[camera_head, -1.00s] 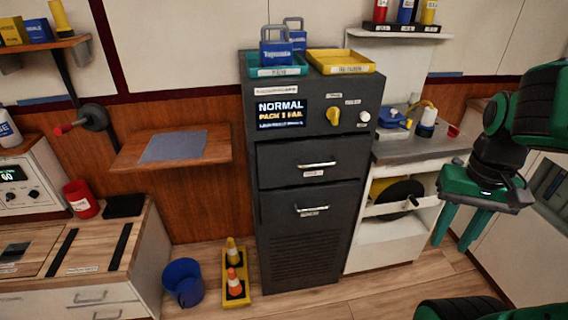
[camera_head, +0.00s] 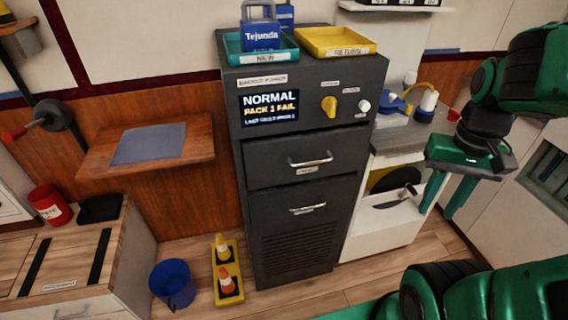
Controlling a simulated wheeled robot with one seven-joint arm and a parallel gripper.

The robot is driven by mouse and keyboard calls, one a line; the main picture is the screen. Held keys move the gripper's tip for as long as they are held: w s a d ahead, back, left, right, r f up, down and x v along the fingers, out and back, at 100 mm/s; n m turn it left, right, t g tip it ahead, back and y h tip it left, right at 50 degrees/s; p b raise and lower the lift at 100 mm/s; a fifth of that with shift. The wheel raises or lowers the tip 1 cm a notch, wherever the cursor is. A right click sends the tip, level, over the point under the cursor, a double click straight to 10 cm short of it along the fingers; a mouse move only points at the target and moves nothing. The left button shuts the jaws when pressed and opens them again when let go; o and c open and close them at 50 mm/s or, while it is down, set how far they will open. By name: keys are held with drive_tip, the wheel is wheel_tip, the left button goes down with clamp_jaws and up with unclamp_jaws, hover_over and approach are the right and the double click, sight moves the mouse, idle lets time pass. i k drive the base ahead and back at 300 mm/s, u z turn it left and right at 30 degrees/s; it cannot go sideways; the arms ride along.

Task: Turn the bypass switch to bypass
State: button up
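The bypass switch is probably the yellow knob (camera_head: 329,106) on the upper front of the dark grey cabinet (camera_head: 261,164); its label is too small to read. A white knob (camera_head: 364,106) sits to its right. The display (camera_head: 270,108) to its left reads "NORMAL" and "PACK 1 FAIL". My gripper (camera_head: 452,203) hangs at the right, pointing down, in front of the white unit. Its two green fingers are spread apart with nothing between them. It is well to the right of the yellow knob and touches nothing visible.
A teal tray (camera_head: 262,58) with blue packs and a yellow tray (camera_head: 337,50) sit on the cabinet. Two drawers with handles are below the panel. A blue bucket (camera_head: 173,284) and a yellow base with small cones (camera_head: 229,290) stand on the floor at left. The floor before the cabinet looks clear.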

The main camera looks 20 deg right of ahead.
sight(328, 104)
drive_tip(key=u, duration=0.6)
drive_tip(key=k, duration=0.9)
drive_tip(key=u, duration=0.4)
